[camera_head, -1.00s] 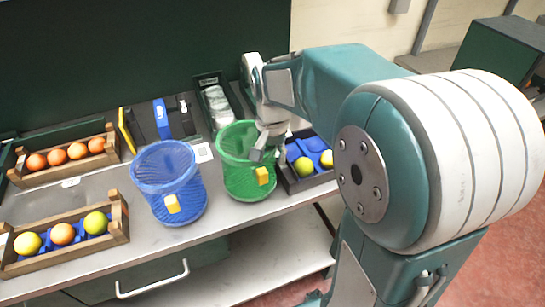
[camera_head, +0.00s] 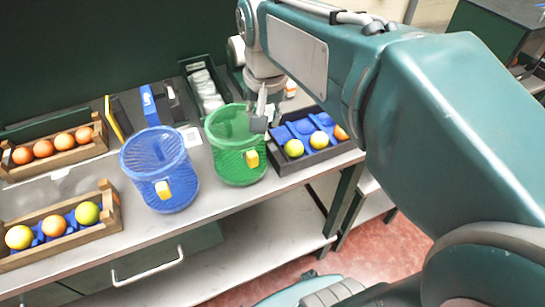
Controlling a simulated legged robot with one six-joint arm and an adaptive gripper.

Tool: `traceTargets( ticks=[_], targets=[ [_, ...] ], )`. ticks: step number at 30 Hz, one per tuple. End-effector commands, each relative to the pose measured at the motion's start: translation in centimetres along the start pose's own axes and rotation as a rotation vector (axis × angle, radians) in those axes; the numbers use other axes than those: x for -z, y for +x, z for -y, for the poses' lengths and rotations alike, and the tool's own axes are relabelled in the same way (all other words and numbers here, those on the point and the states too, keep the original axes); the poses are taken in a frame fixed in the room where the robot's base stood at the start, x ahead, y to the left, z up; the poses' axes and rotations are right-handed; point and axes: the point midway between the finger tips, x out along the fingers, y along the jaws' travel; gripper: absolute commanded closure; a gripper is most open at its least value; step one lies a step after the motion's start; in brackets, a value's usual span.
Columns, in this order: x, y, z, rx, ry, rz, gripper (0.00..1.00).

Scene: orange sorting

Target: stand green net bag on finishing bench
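The green net bag (camera_head: 236,160) stands upright on the metal bench (camera_head: 205,195), with a yellow tag on its front. My gripper (camera_head: 259,122) points down at the right side of the bag's rim. Its fingers overlap the rim in the view, and I cannot tell whether they are closed on it. The upper part of my arm crosses the right of the view.
A blue net bag (camera_head: 159,172) stands left of the green one. A dark tray (camera_head: 284,165) with blue cups and several fruits lies to its right. Wooden crates of fruit (camera_head: 60,230) are at the left. A dark bin with white packets (camera_head: 207,92) is behind.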

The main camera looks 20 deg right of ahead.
Motion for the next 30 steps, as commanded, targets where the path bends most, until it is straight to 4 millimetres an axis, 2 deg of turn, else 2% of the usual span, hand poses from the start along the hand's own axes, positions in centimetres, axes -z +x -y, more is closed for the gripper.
traceTargets(
  ticks=[1, 6, 12, 18, 30],
  targets=[
    [-1.6, -0.1, -0.3, 0.016, -0.050, -0.036, 0.57],
    [-6.0, 0.6, -1.4, 0.059, -0.229, -0.157, 0.57],
    [-9.9, 2.3, -2.5, 0.086, -0.403, -0.284, 0.57],
    [-11.1, 3.1, -2.9, 0.091, -0.465, -0.328, 0.57],
    [-11.1, 3.1, -2.9, 0.090, -0.464, -0.327, 0.57]
  ],
)
